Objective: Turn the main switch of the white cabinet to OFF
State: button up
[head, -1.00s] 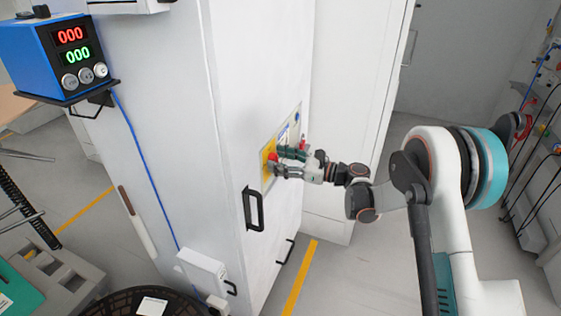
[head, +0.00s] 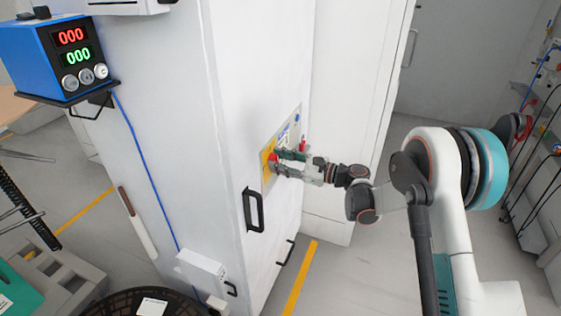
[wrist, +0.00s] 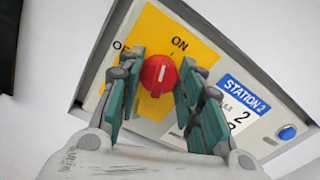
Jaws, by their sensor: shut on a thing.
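The white cabinet (head: 170,130) stands in the middle of the head view. Its main switch is a red rotary knob (wrist: 158,76) on a yellow plate (wrist: 152,25), with a white mark pointing up and slightly right, toward the ON label (wrist: 180,43). In the head view my gripper (head: 278,162) reaches the panel from the right and covers part of the knob.
A STATION 2 label (wrist: 247,95) and a blue button (wrist: 287,133) sit right of the switch. A black door handle (head: 254,210) projects below the panel. A blue device (head: 60,55) stands on a bracket at the left.

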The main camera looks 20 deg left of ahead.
jog(key=n, duration=0.6)
jog(key=shift+s+f, duration=0.1)
jog(key=shift+n, duration=0.3)
dwell(0.3)
jog(key=o, duration=1.1)
jog(key=shift+c, duration=0.2)
jog(key=shift+d, duration=0.1)
jog(key=s+d, duration=0.1)
jog(key=d, duration=1)
jog(key=shift+d, duration=0.4)
